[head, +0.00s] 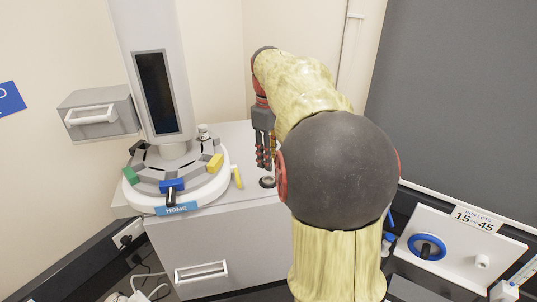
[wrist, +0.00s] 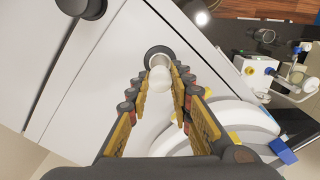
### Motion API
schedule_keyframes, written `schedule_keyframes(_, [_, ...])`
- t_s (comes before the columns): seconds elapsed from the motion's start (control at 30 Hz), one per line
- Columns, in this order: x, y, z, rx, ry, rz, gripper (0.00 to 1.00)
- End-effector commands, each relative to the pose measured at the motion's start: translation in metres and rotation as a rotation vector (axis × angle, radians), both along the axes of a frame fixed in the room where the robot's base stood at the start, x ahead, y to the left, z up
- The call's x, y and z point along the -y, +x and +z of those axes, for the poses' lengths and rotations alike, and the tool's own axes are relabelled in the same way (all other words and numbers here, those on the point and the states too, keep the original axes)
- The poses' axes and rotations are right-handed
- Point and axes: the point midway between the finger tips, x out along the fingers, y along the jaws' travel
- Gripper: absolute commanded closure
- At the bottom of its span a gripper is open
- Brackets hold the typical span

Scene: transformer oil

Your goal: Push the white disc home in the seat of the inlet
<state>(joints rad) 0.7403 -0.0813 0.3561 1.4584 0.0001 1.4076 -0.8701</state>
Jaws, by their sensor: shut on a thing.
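My gripper (head: 264,164) points down over the grey cabinet top, just left of and above the dark ring of the inlet (head: 267,182). In the wrist view my gripper (wrist: 160,88) is shut on the white disc (wrist: 161,76), which shows pale and round between the yellow-padded fingertips. The dark ring of the inlet (wrist: 151,52) shows just beyond the disc, and the disc overlaps it in the picture. I cannot tell whether the disc touches the seat or is held above it. In the head view the disc is too small or hidden to make out.
A round white carousel (head: 150,203) with coloured blocks and a grey column stands left of the gripper. A yellow stick-like piece (head: 237,177) is between it and the inlet. A panel with a blue-ringed knob (head: 427,247) is at the right.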

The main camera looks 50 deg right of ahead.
Motion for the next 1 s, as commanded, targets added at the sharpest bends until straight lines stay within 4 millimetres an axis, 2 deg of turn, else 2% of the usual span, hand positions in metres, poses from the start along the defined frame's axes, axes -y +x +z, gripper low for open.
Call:
schedule_keyframes(0.1, [0.000,0.000,-0.013,-0.001,0.001,0.000,1.00])
schedule_keyframes(0.4, [0.000,0.000,-0.030,0.000,0.000,0.000,1.00])
schedule_keyframes(1.0, [0.000,0.000,-0.032,-0.001,0.001,0.005,1.00])
